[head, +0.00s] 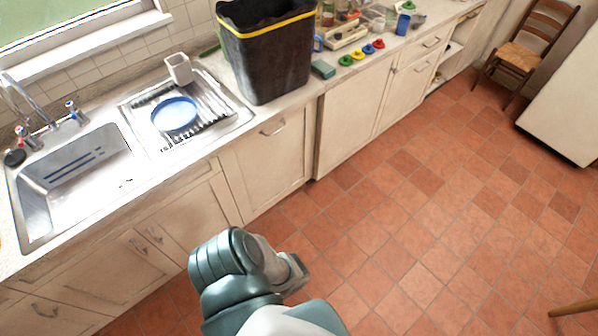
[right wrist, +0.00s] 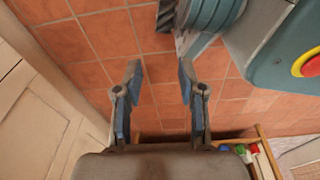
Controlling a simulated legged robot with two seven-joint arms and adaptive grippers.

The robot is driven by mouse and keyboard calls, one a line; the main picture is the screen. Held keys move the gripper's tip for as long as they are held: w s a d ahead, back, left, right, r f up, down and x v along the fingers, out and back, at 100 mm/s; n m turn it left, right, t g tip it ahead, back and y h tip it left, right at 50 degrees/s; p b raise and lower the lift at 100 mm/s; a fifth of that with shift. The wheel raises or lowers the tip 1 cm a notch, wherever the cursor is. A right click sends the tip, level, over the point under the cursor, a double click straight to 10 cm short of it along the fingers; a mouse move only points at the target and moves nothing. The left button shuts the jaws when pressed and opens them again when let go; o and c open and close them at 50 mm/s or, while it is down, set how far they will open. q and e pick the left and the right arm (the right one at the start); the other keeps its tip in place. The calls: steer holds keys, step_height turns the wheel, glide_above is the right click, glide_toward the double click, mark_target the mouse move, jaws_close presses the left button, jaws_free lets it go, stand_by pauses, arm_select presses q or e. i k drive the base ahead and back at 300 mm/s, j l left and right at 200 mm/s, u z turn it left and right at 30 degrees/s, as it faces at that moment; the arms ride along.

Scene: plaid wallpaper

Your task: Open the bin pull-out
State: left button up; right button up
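The bin pull-out appears to be the cream panelled front (head: 262,165) under the counter, right of the sink, with a metal handle (head: 272,129) near its top edge; it looks closed. My teal and grey arm stands in front of the cabinets at the bottom middle of the head view. Its grey end is partly hidden, and I cannot tell any finger opening there. My right gripper (right wrist: 160,85) shows in the right wrist view with its two blue-padded fingers apart and nothing between them. Floor tiles lie beyond it. Neither gripper is seen touching the handle.
A black bin (head: 270,60) with a yellow band stands on the counter. A sink (head: 75,180) and a drying rack with a blue plate (head: 174,114) are to the left. A chair (head: 525,50) stands far right. The red tiled floor (head: 430,210) is mostly clear.

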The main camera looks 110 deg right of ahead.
mark_target(260, 171)
steer(key=z, duration=3.5)
